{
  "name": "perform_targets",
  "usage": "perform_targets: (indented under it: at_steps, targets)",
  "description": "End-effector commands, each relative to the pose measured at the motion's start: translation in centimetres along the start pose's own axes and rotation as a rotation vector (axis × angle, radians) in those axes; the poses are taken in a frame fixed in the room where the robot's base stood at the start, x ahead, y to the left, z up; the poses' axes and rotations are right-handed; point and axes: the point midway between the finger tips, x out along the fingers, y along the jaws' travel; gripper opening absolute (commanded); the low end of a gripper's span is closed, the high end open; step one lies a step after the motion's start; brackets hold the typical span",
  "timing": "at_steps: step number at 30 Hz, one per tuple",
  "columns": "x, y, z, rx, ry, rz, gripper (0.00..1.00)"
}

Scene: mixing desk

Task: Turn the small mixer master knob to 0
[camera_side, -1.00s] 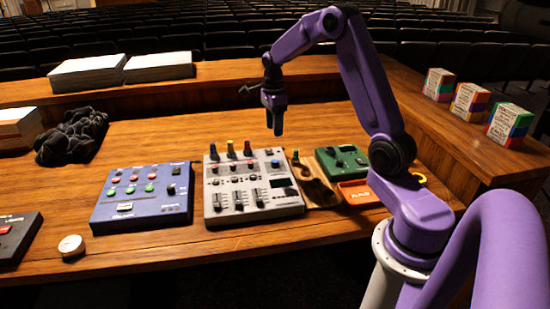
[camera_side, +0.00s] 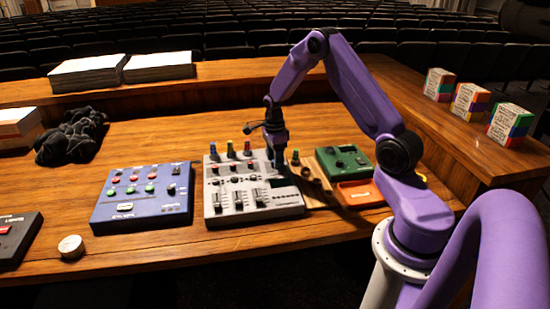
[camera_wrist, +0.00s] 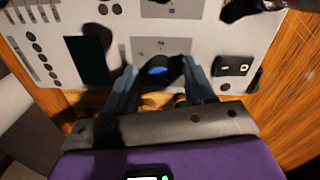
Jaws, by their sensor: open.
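The small grey-white mixer (camera_side: 214,208) lies on the wooden desk in the middle of the side view, with faders at its front and several coloured knobs at its back. Its pale panel (camera_wrist: 212,38) fills much of the wrist view. A black knob with a blue cap (camera_wrist: 157,71) shows there between my fingers; I take it for the master knob. My gripper (camera_side: 278,168) points down over the right part of the mixer and hides this knob in the side view. In the wrist view my gripper (camera_wrist: 160,77) is open, with one finger on each side of the knob. Contact cannot be told.
A blue control box (camera_side: 150,213) lies left of the mixer. A green box (camera_side: 340,165) and an orange box (camera_side: 358,193) lie to its right. A round white knob-like piece (camera_side: 71,246) and a dark box (camera_side: 15,240) are at the front left.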

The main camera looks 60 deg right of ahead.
Motion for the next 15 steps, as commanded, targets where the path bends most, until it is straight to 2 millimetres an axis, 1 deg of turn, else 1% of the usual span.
perform_targets:
  at_steps: [3,4,5,6,8,9,15]
  targets:
    - [-0.02,-0.01,-0.01,0.0,0.0,0.0,0.54]
    - [-0.02,-0.01,-0.01,0.0,0.0,0.0,0.47]
    - [-0.02,-0.01,-0.01,0.0,0.0,0.0,0.38]
    - [-0.03,-0.01,-0.01,0.0,0.0,0.0,0.25]
    - [-0.03,-0.01,-0.01,0.0,0.0,0.0,0.05]
    - [-0.03,-0.01,-0.01,0.0,0.0,0.0,0.0]
    - [-0.04,0.0,-0.01,-0.007,0.0,0.0,0.0]
